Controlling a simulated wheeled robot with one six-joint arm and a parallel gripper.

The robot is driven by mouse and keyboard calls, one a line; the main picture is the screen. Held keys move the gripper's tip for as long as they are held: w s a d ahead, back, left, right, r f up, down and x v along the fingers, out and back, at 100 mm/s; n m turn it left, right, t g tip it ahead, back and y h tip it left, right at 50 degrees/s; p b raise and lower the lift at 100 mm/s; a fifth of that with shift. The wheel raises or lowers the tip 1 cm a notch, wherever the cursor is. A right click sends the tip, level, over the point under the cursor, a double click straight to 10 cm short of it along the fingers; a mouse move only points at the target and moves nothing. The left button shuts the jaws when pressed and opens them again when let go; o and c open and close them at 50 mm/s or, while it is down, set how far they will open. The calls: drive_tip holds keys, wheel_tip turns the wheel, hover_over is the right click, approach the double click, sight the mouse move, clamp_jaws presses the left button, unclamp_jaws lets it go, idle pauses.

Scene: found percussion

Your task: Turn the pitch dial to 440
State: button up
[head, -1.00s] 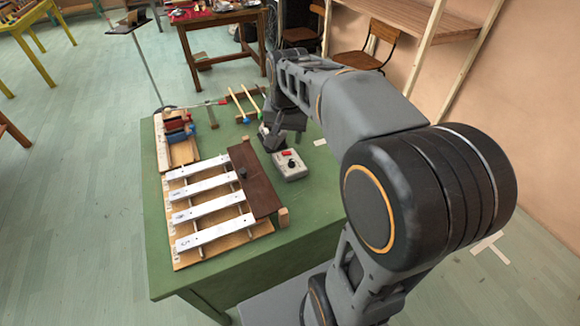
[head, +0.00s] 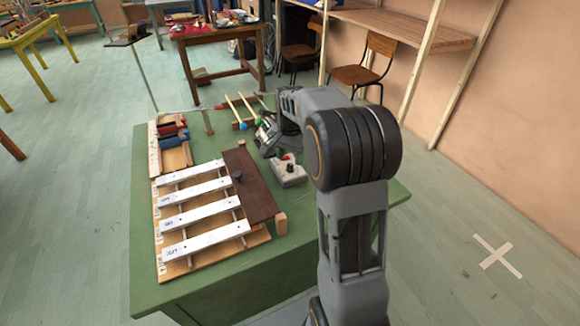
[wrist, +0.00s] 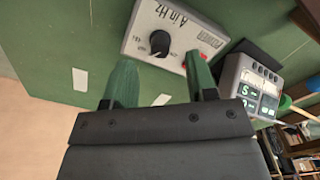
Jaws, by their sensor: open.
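The pitch box (head: 290,174) is a small light grey box on the green table, right of the dark wooden board. In the wrist view the box (wrist: 201,42) shows "A in Hz" lettering, a black dial (wrist: 159,42) with small scale marks around it, and a red part at its edge. The dial's exact setting is too small to read. My gripper (wrist: 163,75) is open and empty, with its two green fingers apart and pointing at the box's near edge, short of the dial.
A grey device with lit displays (wrist: 253,88) sits beside the box in the wrist view. Metal bars on a wooden frame (head: 195,205) fill the table's left side. Mallets (head: 240,108) rest on a rack at the back. The table's front right (head: 270,285) is bare.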

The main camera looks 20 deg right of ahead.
sight(290, 165)
drive_tip(key=shift+f, duration=1.85)
drive_tip(key=shift+c, duration=0.4)
drive_tip(key=c, duration=0.8)
drive_tip(key=shift+c, duration=0.2)
drive_tip(key=shift+n, duration=0.3)
drive_tip(key=shift+r+n+p, duration=0.1)
drive_tip(key=shift+n+p, duration=0.4)
drive_tip(key=shift+n, duration=0.4)
drive_tip(key=shift+n+p, duration=0.65)
drive_tip(key=shift+n, duration=1.05)
